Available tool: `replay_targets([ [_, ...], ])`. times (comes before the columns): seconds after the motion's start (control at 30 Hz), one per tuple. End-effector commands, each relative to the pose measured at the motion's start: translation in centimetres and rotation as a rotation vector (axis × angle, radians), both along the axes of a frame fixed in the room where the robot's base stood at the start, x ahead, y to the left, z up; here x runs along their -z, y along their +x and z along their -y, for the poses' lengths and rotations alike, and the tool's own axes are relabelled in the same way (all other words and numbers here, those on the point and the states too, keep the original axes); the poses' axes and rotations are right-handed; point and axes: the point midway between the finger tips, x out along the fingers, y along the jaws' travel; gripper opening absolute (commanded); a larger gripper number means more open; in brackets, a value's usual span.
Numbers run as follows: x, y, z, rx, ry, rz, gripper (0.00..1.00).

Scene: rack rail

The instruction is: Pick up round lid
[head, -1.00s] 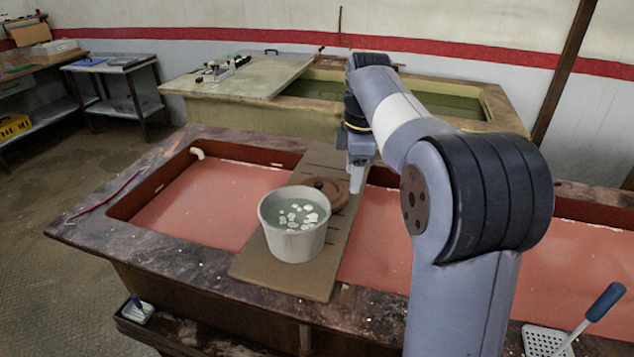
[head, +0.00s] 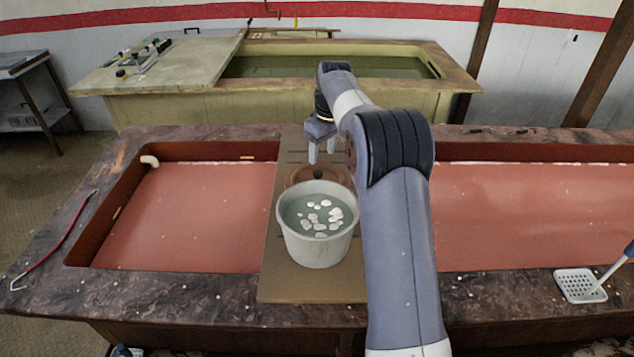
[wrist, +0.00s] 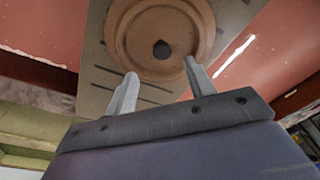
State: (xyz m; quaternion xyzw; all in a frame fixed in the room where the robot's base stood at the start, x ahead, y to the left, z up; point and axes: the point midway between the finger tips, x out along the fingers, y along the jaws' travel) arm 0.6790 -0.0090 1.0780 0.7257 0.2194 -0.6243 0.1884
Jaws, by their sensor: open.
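The round lid (head: 304,174) is brown with a dark knob at its centre. In the head view it lies on the board behind a white bucket, which hides its near part. In the wrist view the lid (wrist: 140,30) fills the top middle, with its dark knob (wrist: 161,49) beyond the fingertips. My gripper (head: 321,158) is open and empty, its fingers pointing down above the far side of the lid. In the wrist view the fingers of my gripper (wrist: 160,70) stand apart, with the knob roughly between their lines. Contact with the lid cannot be told.
The white bucket (head: 318,250) holds liquid and several white pieces. The board (head: 285,285) spans a tank with red liquid (head: 195,215). A skimmer (head: 580,286) lies on the right rim, a red rod (head: 58,240) on the left. A second tank (head: 180,110) stands behind.

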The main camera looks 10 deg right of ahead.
Motion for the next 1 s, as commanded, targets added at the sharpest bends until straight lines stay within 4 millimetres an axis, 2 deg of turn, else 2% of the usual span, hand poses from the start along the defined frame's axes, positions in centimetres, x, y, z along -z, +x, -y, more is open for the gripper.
replay_targets([
  [0.27,2.4,0.3,-0.4,-0.002,0.0,-0.003,0.51],
  [0.53,6.0,0.9,-0.8,-0.002,0.0,-0.001,0.51],
  [0.8,6.4,0.9,-0.8,-0.002,0.0,0.0,0.51],
  [1.0,6.4,0.9,-0.8,-0.002,0.0,0.0,0.36],
])
